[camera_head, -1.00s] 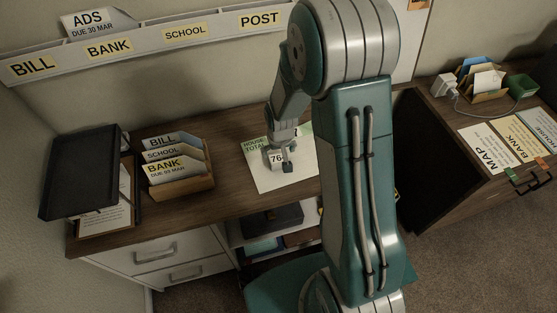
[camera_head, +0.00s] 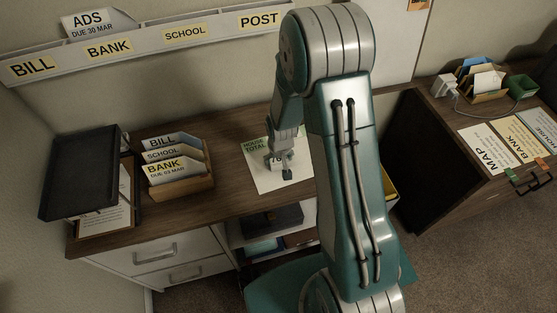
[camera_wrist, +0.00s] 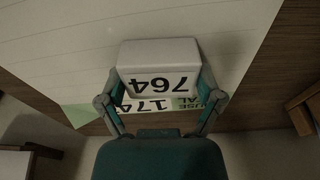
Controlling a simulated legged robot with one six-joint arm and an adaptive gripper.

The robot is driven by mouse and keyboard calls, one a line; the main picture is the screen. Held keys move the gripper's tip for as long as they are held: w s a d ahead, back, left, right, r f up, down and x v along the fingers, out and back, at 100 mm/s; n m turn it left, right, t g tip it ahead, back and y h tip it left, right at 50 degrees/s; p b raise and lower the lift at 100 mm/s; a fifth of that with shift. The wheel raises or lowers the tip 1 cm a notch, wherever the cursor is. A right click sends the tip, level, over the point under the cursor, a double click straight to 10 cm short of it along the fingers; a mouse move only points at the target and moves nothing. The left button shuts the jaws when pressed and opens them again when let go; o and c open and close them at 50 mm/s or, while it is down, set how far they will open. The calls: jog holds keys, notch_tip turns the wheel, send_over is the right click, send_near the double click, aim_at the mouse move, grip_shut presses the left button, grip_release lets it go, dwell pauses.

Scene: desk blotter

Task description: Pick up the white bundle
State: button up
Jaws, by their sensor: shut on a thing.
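The white bundle, a white block marked 764, shows in the wrist view (camera_wrist: 158,53) between my gripper's two fingers (camera_wrist: 161,92). In the head view the bundle (camera_head: 275,160) is partly hidden behind my gripper (camera_head: 287,172), with only part of its number showing. My gripper is shut on the bundle's sides. The bundle is over the white sheet headed HOUSE TOTAL (camera_head: 267,183); whether it touches the sheet I cannot tell.
A wooden sorter (camera_head: 198,187) with BILL, SCHOOL and BANK cards stands left on the desk (camera_head: 222,205). A dark tray (camera_head: 80,172) is at the far left. A labelled wall rack (camera_head: 140,44) runs above. A second cabinet (camera_head: 450,190) stands right. Bare desk lies between sorter and sheet.

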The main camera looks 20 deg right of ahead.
jog(key=shift+r, duration=0.5)
notch_tip(320, 180, up, 2)
jog(key=shift+r, duration=0.1)
jog(key=s+d+r, duration=0.3)
jog(key=s+r, duration=0.6)
jog(key=s, duration=0.4)
jog(key=shift+s+d+r, duration=0.3)
jog(key=shift+r, duration=0.1)
jog(key=shift+w, duration=0.1)
